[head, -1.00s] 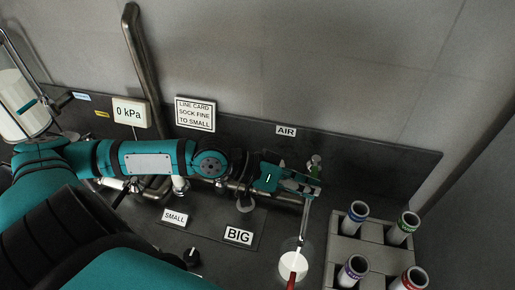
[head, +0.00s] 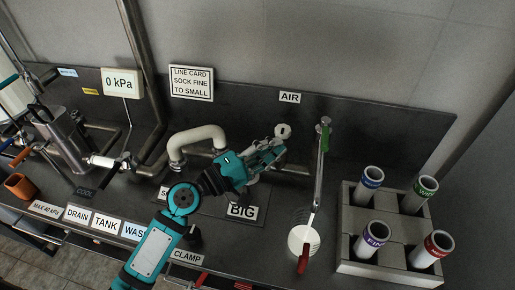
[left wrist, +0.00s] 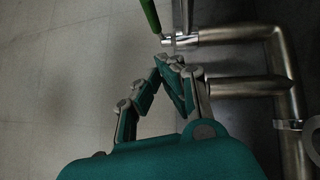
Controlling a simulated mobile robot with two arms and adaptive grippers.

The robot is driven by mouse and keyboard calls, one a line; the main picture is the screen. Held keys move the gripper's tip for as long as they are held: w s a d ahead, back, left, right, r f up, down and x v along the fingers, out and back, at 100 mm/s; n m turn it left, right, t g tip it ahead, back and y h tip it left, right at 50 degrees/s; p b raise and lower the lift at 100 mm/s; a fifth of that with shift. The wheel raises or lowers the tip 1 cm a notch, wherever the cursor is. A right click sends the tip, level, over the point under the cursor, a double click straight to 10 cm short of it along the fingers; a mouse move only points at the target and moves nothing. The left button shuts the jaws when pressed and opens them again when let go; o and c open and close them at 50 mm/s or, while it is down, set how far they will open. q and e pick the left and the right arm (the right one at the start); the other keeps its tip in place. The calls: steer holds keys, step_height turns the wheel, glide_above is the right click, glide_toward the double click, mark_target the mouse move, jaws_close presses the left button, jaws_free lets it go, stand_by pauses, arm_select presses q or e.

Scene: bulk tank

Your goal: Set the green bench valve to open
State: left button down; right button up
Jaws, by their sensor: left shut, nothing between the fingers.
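The green bench valve handle (head: 325,135) stands at the top of a thin metal pipe, right of the AIR sign, in the head view. In the left wrist view the green handle (left wrist: 150,15) is at the top edge, slanting toward a metal fitting. My left gripper (head: 278,152) is shut and empty, left of the handle and apart from it in the head view. In the left wrist view the shut fingertips (left wrist: 172,62) are just below the fitting. Whether they touch it I cannot tell. My right gripper is not in view.
A clear vessel with white contents (head: 302,238) and a red-handled item (head: 303,260) sit below the pipe. A grey rack (head: 390,265) with several labelled tubes stands at right. A pale bent pipe (head: 195,135) and the BIG label (head: 242,211) lie left.

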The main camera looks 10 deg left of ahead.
mark_target(325, 139)
arm_select(q)
steer(key=w+d+r+p, duration=0.1)
steer(key=w+d+p, duration=0.1)
steer(key=d, duration=0.4)
steer(key=shift+w+d+r+p, duration=0.15)
steer(key=shift+w+d+p, duration=0.2)
steer(key=shift+w+d, duration=0.1)
steer(key=shift+a, duration=0.1)
steer(key=shift+s+d+r, duration=0.1)
steer(key=shift+s+d, duration=0.1)
steer(key=shift+d, duration=0.7)
